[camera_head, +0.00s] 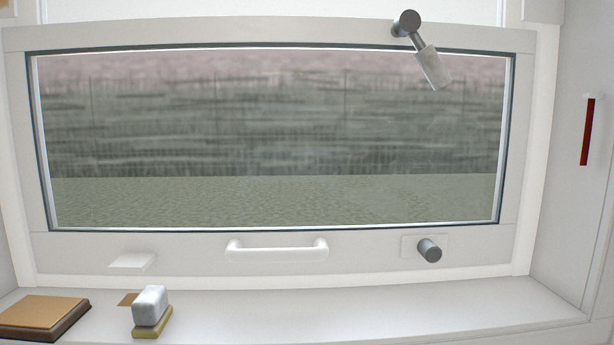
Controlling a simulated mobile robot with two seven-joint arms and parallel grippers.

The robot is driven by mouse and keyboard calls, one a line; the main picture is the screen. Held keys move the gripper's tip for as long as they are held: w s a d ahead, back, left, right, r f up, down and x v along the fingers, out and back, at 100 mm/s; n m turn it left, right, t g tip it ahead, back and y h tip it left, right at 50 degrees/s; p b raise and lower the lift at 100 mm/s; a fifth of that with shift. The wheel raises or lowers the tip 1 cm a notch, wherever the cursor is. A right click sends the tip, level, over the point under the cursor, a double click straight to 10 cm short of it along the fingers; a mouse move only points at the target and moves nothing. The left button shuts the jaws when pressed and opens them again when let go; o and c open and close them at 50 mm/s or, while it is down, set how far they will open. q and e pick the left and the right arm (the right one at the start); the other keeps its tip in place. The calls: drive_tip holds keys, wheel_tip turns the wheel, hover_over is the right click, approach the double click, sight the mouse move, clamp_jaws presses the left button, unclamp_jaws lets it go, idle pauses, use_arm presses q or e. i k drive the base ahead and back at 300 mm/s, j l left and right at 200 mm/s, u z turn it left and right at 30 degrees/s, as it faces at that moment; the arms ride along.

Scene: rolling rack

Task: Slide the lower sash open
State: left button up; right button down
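The lower sash (130,245) is a white frame around a wide glass pane (270,130). Its bottom rail sits low, close above the sill, and looks shut. A white bar handle (277,250) is fixed at the middle of the bottom rail. A dark grey round knob (429,250) sticks out of a pale plate on the rail's right part. A grey latch with a light lever (425,58) sits on the top rail, right of centre, its lever pointing down to the right. Neither of my grippers is in view.
On the white sill (400,300) stand a brown block or book (45,315) at the far left and a grey-white block on a yellowish base (150,308). A small white ledge (132,261) is on the rail. A dark red strip (587,132) is on the right wall. The sill's right part is clear.

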sight(271, 251)
drive_tip(key=k, duration=1.4)
